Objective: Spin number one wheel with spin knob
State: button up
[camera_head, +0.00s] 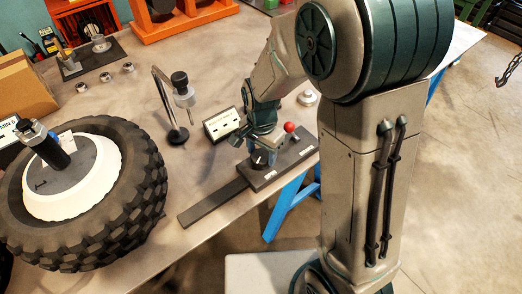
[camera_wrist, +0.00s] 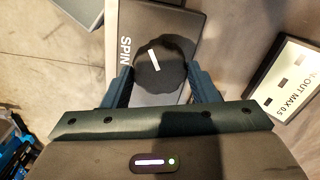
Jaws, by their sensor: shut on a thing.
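The spin knob (camera_wrist: 163,70) is a round black knob with a white line across its top. It sits on a dark control panel (camera_wrist: 190,28) lettered SPIN. My gripper (camera_wrist: 159,76) is shut on the knob, with a finger on each side of it. In the head view, my gripper (camera_head: 260,146) reaches down to the panel, and the knob is partly hidden under it. A large black-tyred wheel (camera_head: 140,215) with a white rim lies at the left of the bench. A blue-and-black tool stands on its hub.
A red-ball lever (camera_head: 290,127) stands on the panel beside my gripper. A dial stand (camera_head: 177,134) rises between wheel and panel. A dark flat bar (camera_head: 213,203) runs along the bench's front edge.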

aim_at(262, 155)
dwell(0.4)
jog(key=o, duration=1)
jog(key=shift+c, duration=0.2)
notch_tip(262, 155, up, 14)
jog(key=shift+p, duration=0.35)
